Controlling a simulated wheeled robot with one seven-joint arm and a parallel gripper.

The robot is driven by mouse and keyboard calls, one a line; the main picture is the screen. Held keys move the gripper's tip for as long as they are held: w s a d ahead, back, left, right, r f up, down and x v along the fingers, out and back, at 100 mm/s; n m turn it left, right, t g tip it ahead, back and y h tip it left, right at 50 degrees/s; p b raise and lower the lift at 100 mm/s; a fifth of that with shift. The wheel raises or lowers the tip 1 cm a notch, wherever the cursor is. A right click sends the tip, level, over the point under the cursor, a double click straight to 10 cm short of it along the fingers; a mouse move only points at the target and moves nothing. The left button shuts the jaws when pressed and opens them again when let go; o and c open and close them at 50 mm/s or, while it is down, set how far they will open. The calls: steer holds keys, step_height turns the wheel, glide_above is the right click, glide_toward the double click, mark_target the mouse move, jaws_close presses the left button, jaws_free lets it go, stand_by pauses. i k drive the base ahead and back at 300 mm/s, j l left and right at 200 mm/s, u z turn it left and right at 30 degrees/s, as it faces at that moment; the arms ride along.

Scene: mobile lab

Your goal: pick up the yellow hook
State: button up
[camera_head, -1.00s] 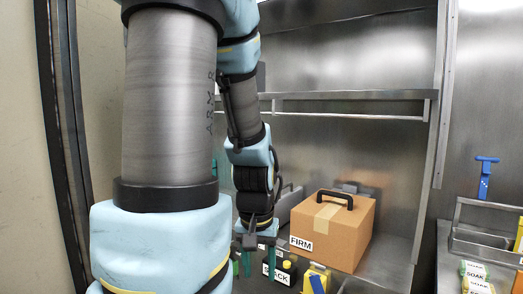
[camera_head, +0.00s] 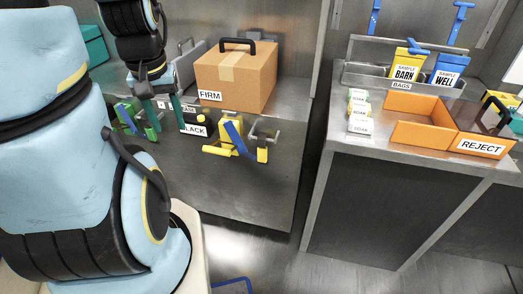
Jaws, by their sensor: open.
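A yellow hook-like fitting (camera_head: 231,128) with a blue lever across it is mounted on the front of the metal counter, below the box. A yellow bar sticks out low on its left, and a yellow end piece shows low on its right by a grey bracket. Which of these yellow parts is the hook itself is hard to tell. My gripper (camera_head: 166,118) points down with its two teal fingers apart and empty. It is left of the yellow fitting in the picture, in front of the counter edge and apart from the fitting.
A cardboard box (camera_head: 236,80) labelled FIRM stands on the counter (camera_head: 259,187). A right-hand bench (camera_head: 345,135) holds an orange REJECT tray (camera_head: 453,138). Floor between is clear.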

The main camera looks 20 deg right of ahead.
mark_target(263, 150)
steer(key=l+u, duration=0.15)
steer(key=u, duration=0.75)
steer(key=k+l+u, duration=0.45)
steer(key=u, duration=0.3)
steer(key=k+l+u, duration=0.1)
steer(key=k+u, duration=0.25)
steer(key=k+l+u, duration=0.1)
steer(key=k, duration=0.65)
